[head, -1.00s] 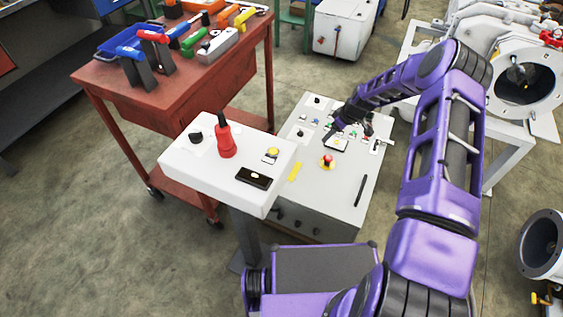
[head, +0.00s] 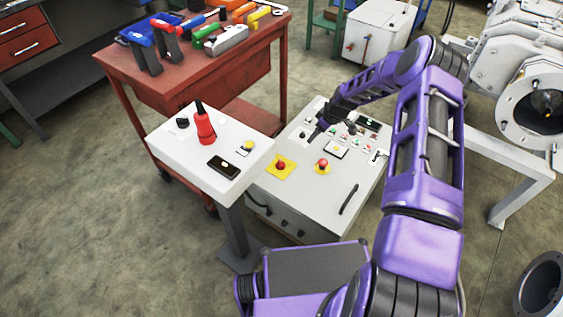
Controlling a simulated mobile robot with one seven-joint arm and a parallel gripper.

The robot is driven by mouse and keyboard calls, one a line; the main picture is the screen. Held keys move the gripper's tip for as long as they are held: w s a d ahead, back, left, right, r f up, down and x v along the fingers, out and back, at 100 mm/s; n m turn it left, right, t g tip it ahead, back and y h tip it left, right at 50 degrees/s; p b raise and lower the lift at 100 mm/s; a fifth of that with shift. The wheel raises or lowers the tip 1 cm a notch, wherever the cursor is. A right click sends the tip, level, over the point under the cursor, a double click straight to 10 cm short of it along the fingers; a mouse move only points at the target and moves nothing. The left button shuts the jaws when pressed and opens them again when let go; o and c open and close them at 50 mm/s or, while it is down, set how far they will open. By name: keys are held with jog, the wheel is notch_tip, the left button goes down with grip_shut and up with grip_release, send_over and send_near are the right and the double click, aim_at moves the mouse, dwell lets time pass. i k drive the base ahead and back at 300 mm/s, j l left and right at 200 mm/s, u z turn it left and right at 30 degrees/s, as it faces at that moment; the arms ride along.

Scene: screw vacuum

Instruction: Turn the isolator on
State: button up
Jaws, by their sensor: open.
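A small black knob (head: 301,134) sits on the panel's left side. No label is readable, so I cannot tell which control is the isolator. My gripper (head: 314,137) is open and empty, pointing down over the left part of the panel, just right of the black knob. I cannot tell whether it touches the panel. My purple arm hides part of the panel's far right.
A white pedestal box (head: 172,148) with a red-based lever (head: 204,126) stands in front left of the cabinet. A red tool cart (head: 205,85) with tools is behind it. A white machine (head: 525,90) stands at right. Bare floor (head: 90,230) lies at left.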

aim_at(280, 164)
jog(key=k+l+u, duration=0.1)
jog(key=l+u, duration=0.25)
jog(key=l, duration=0.25)
jog(key=l+u, duration=0.7)
jog(key=k+l+u, duration=0.15)
jog(key=l+u, duration=0.2)
jog(key=l, duration=0.15)
jog(key=l+u, duration=0.25)
jog(key=l, duration=0.65)
jog(key=i, duration=0.05)
